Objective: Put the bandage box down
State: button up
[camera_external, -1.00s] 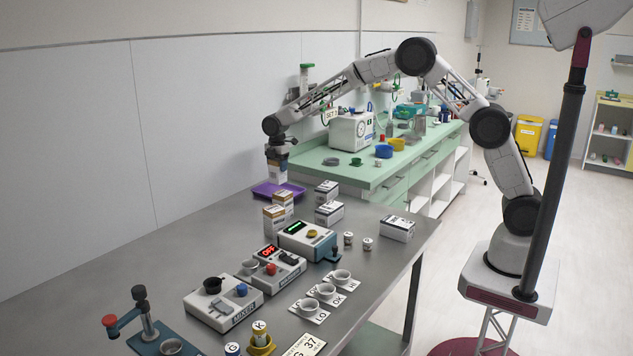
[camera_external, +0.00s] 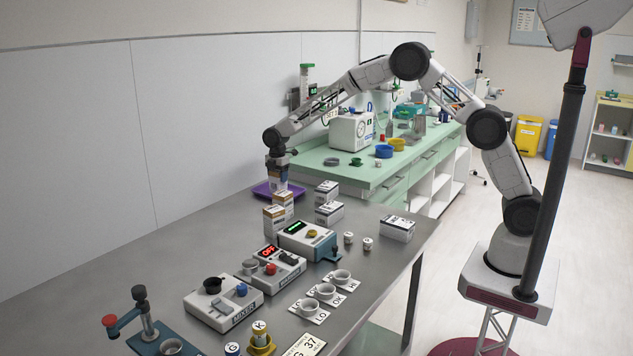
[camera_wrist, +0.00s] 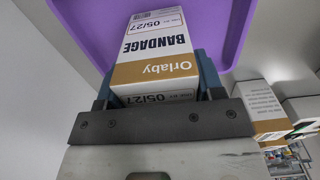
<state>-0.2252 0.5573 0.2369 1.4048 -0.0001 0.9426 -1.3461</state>
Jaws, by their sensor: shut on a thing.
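The bandage box (camera_wrist: 156,50) is white with a tan band and reads "BANDAGE", "Orlaby" and "05/27". My gripper (camera_wrist: 158,88) is shut on it, with a finger on each side. In the external view my gripper (camera_external: 277,164) points down at the far left part of the grey table, and the held box (camera_external: 278,180) is below it, over the purple tray (camera_external: 262,189). The tray's purple surface (camera_wrist: 222,18) lies behind the box in the wrist view. I cannot tell whether the box touches the tray.
Two tan-banded boxes (camera_external: 274,219) stand just in front of the tray. White boxes (camera_external: 328,212) stand to its right. Devices with red (camera_external: 272,267) and green displays (camera_external: 306,239) and several cups sit nearer on the grey table (camera_external: 190,250). A wall panel (camera_external: 90,150) is at the left.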

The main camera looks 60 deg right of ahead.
jog(key=shift+f, duration=0.15)
jog(key=o, duration=1)
jog(key=shift+c, duration=0.2)
jog(key=shift+r, duration=0.2)
notch_tip(320, 180, up, 12)
dwell(0.6)
